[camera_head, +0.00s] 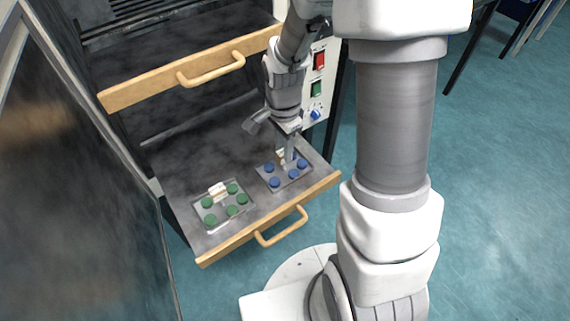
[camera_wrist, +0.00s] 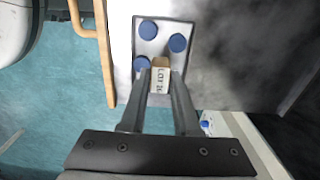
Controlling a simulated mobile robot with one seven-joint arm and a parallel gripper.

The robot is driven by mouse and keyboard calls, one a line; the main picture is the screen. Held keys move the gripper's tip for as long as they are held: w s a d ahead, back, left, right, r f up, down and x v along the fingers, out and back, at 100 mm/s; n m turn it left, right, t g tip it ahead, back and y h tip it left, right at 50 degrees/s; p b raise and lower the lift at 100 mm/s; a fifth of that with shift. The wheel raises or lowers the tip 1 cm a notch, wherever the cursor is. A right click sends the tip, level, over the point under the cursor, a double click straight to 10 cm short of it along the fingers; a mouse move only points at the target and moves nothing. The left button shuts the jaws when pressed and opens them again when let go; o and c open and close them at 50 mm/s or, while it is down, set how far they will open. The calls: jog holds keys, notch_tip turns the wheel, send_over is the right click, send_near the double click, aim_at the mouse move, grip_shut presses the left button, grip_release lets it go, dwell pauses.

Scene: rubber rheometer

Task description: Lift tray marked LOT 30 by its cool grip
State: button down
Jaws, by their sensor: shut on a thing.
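A metal tray with several blue discs (camera_head: 284,179) lies in the right part of the open lower drawer; it also shows in the wrist view (camera_wrist: 150,46). A beige grip block (camera_wrist: 160,80) stands on it, with a "LOT" label whose number is hard to read. My gripper (camera_wrist: 161,66) is shut on this block, one finger on each side. In the head view my gripper (camera_head: 289,158) comes down from above and partly hides the block. The tray looks level; I cannot tell if it is clear of the drawer floor.
A second tray with green discs (camera_head: 219,208) and a pale block lies to the left in the same drawer. The drawer's wooden front (camera_head: 245,234) has a handle. An upper wooden front (camera_head: 150,88) is behind. A switch panel (camera_head: 317,85) stands close to my gripper.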

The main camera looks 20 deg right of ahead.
jog(key=shift+r+p, duration=1.25)
jog(key=shift+r, duration=0.3)
